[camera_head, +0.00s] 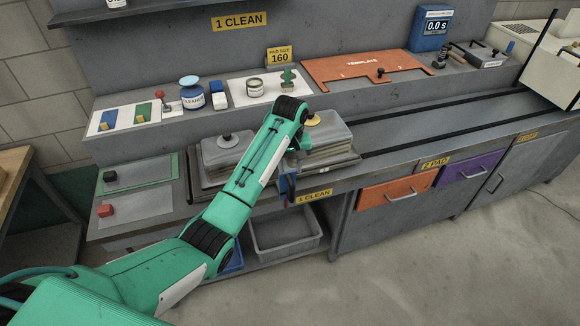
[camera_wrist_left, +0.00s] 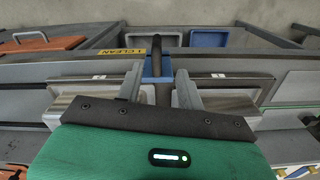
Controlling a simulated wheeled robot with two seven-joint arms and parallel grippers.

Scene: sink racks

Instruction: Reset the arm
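My left arm reaches in from the left in the head view and bends down over the counter's front edge. Its gripper (camera_head: 291,172) points down there, partly hidden by its own wrist. In the left wrist view the two fingers of this gripper (camera_wrist_left: 158,78) stand apart. A blue piece with a dark upright bar (camera_wrist_left: 156,60) shows between the fingertips. The bar has space on both sides; whether the blue piece touches the fingers I cannot tell. My right gripper is in neither view.
Two grey blocks, one with a dark knob (camera_head: 226,138) and one with a yellow knob, sit near the arm. A grey bin (camera_head: 284,236) stands below. Floor at right is clear.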

